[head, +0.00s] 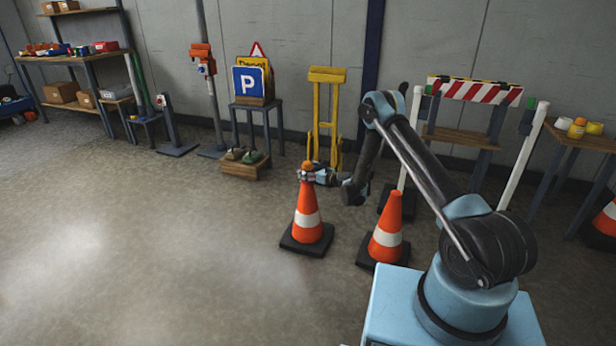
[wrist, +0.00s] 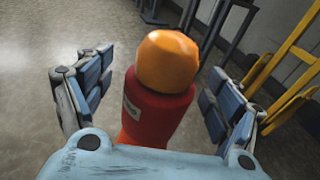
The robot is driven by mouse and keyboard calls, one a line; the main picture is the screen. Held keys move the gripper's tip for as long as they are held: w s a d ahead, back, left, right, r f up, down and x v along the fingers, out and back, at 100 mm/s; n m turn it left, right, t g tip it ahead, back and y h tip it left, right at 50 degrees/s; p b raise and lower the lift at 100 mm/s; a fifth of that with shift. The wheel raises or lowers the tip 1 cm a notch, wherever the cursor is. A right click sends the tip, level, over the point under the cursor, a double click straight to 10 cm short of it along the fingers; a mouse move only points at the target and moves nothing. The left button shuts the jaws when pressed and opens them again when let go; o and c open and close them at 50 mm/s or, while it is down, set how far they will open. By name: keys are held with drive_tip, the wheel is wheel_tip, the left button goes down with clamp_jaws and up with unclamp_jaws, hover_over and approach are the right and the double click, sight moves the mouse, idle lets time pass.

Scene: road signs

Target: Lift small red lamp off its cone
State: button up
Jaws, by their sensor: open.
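The small lamp (wrist: 155,112) has a red body and an orange dome (wrist: 168,62) in the wrist view. In the head view the lamp (head: 307,166) shows as a small orange and red shape on top of an orange and white cone (head: 307,213). The cone stands upright on its black base. My gripper (wrist: 155,98) is open, with one blue-padded finger on each side of the lamp and gaps between pads and lamp. In the head view my gripper (head: 308,175) is level with the cone's top.
A second cone (head: 388,228) stands close to the right, beside my base. Behind are a yellow hand truck (head: 326,110), a small table (head: 258,104) with signs, and a striped barrier (head: 474,91). The floor on the left is clear.

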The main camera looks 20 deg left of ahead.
drive_tip(key=shift+w+a+f, duration=0.1)
drive_tip(key=shift+w+a, duration=0.2)
drive_tip(key=shift+a, duration=0.05)
drive_tip(key=shift+c, duration=0.6)
drive_tip(key=c, duration=1.3)
drive_tip(key=shift+o, duration=0.2)
wheel_tip(320, 180, up, 10)
drive_tip(key=shift+r, duration=0.1)
